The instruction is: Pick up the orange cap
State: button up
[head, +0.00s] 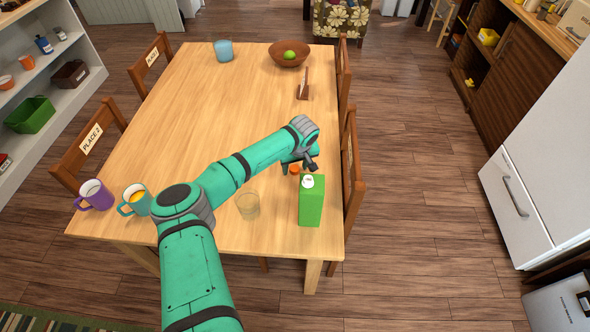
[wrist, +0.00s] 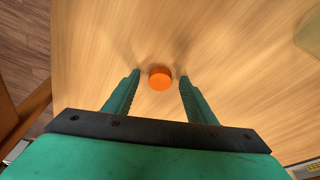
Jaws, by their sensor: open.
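The orange cap (wrist: 160,78) lies on the wooden table top in the wrist view, just beyond and midway between my fingertips. In the head view the orange cap (head: 295,169) shows just under my gripper, partly covered by it. My gripper (wrist: 158,75) is open and empty, with one finger to each side of the cap. In the head view my gripper (head: 291,167) is over the right side of the table, behind the green carton.
A green carton (head: 311,205) with a white cap and a clear glass (head: 248,205) stand near the cap. A purple mug (head: 94,195) and a teal mug (head: 136,200) stand at the left corner. Chairs line both sides.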

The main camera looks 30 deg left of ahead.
jog(key=shift+c, duration=0.6)
jog(key=shift+w, duration=0.15)
jog(key=c, duration=1)
jog(key=shift+d, duration=0.1)
jog(key=shift+s+a, duration=0.2)
jog(key=shift+s, duration=0.05)
jog(key=shift+d+r, duration=0.1)
jog(key=shift+r, duration=0.45)
jog(key=s+d+r, duration=0.3)
jog(key=s+r, duration=0.9)
jog(key=s, duration=0.1)
jog(key=shift+s+d, duration=0.2)
jog(key=shift+s, duration=0.05)
